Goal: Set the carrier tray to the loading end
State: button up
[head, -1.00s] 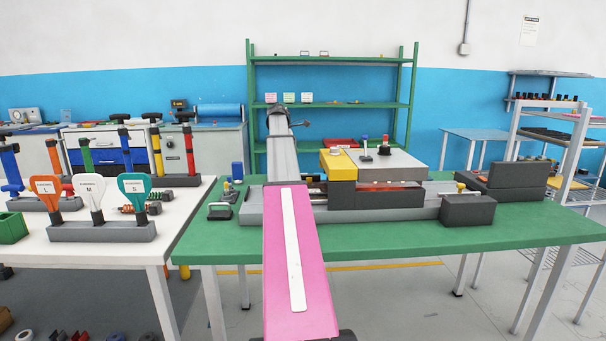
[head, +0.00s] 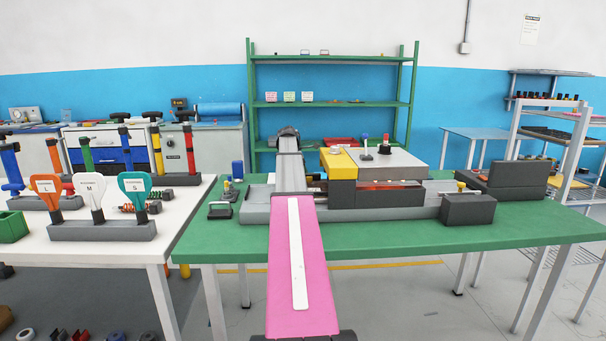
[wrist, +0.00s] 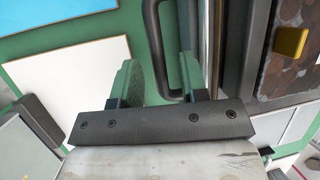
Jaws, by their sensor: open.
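In the wrist view my gripper (wrist: 159,68) is open, its two green-padded fingers spread and pointing down at the green table. A black looped handle (wrist: 159,45) lies at and between the fingertips, close to the right finger; I cannot tell whether they touch. The handle appears to join a dark-edged body (wrist: 232,50) on the right, which may be the carrier tray; I cannot be sure.
A blue panel (wrist: 75,30) and a white panel (wrist: 60,95) lie left of my gripper. In the head view a dark box (head: 467,209) stands at the machine's front right. The table's front strip (head: 400,235) is clear.

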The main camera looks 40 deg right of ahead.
grip_shut()
jog(key=d, duration=0.1)
jog(key=s+d, duration=0.2)
jog(key=d, duration=0.1)
jog(key=shift+s+d, duration=0.1)
jog(key=shift+s, duration=0.15)
grip_release()
jog(key=v, duration=1)
jog(key=shift+r, duration=0.4)
jog(key=shift+w, duration=0.1)
